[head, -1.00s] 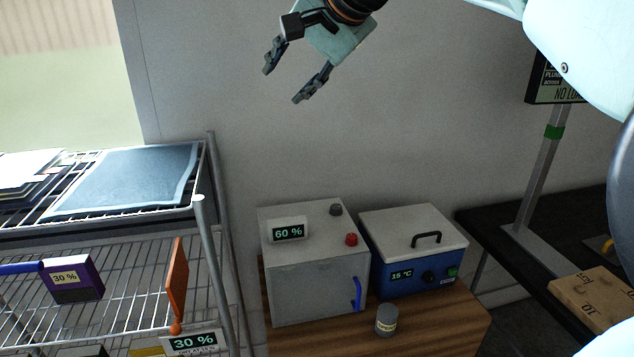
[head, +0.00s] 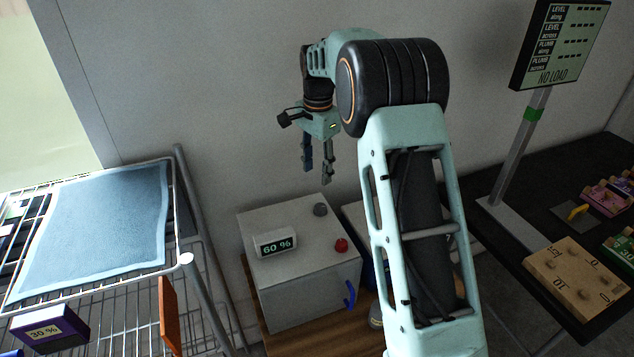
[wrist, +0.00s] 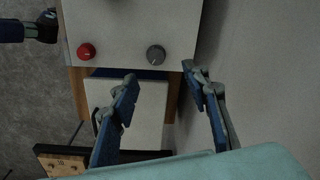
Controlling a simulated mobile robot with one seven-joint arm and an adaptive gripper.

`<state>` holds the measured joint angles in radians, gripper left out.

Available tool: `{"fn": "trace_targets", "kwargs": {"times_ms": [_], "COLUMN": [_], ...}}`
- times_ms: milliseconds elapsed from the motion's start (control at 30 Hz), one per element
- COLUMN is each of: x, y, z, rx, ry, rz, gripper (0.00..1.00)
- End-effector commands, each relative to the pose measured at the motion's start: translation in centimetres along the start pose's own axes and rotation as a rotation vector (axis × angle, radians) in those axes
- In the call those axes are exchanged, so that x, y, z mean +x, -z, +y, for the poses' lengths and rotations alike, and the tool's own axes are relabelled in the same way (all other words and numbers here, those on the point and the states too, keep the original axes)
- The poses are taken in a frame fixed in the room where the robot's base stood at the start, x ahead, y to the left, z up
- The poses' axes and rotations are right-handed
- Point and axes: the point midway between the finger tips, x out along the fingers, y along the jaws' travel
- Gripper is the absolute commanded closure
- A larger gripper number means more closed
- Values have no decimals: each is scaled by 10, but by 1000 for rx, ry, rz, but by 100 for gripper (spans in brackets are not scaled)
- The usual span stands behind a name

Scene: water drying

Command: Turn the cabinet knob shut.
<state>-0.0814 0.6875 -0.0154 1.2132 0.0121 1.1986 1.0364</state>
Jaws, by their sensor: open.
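The cabinet (head: 300,295) is a grey box with a 60 % display (head: 275,244) on its top. A dark grey round knob (head: 320,209) and a red knob (head: 341,245) stand on that top. The red knob (wrist: 86,51) is to the left.
My arm hides most of the box beside the cabinet and the small jar in front. A wire rack (head: 200,300) with a blue cloth (head: 100,235) stands left. A dark table (head: 510,260) with a wooden block (head: 575,278) is right. The wall is close behind.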

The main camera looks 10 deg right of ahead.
Motion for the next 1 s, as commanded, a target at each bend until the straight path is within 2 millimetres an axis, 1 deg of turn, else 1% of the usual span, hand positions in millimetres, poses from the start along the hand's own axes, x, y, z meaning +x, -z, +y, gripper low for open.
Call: {"fn": "trace_targets", "kwargs": {"times_ms": [100, 267, 367, 600, 700, 833, 1000], "x": [12, 26, 41, 87, 102, 116, 123], "y": [6, 6, 5, 5, 5, 4, 4], "z": [8, 10, 10, 13, 13, 13, 13], "rx": [29, 36, 35, 34, 34, 34, 34], "ry": [-33, -41, -42, -43, -41, -39, -38], "rz": [-17, -22, -23, -22, -22, -21, -20], "gripper": [57, 57, 57, 57, 57, 57, 57]}}
